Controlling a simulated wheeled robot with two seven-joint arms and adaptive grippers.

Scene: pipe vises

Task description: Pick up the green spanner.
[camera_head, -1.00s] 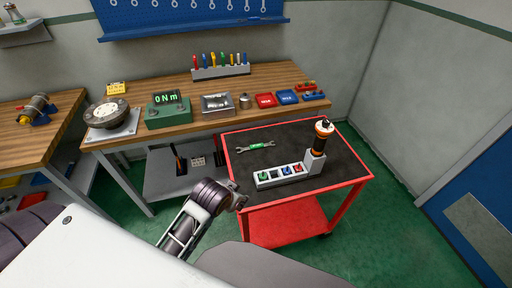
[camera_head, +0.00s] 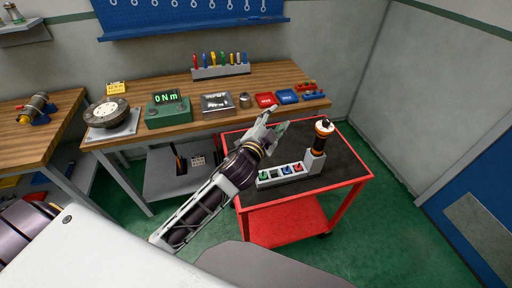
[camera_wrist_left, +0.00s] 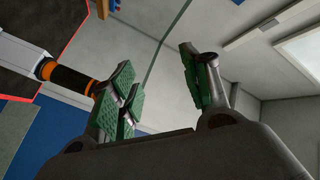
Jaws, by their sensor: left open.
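The green spanner cannot be made out now. In the head view my left arm and gripper cover the part of the trolley top where it lay. My left gripper (camera_head: 277,124) is over the back left part of the trolley (camera_head: 340,150), with its fingers pointing toward the back right. In the left wrist view the left gripper (camera_wrist_left: 157,78) shows its green-padded fingers spread apart. Nothing shows between them except wall. My right gripper is in neither view.
On the trolley, a grey holder with coloured pieces (camera_head: 284,173) and an upright black-and-orange tool (camera_head: 321,138) stand right of my left gripper. The tool also shows in the left wrist view (camera_wrist_left: 68,78). Behind is the wooden bench (camera_head: 180,92) with trays.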

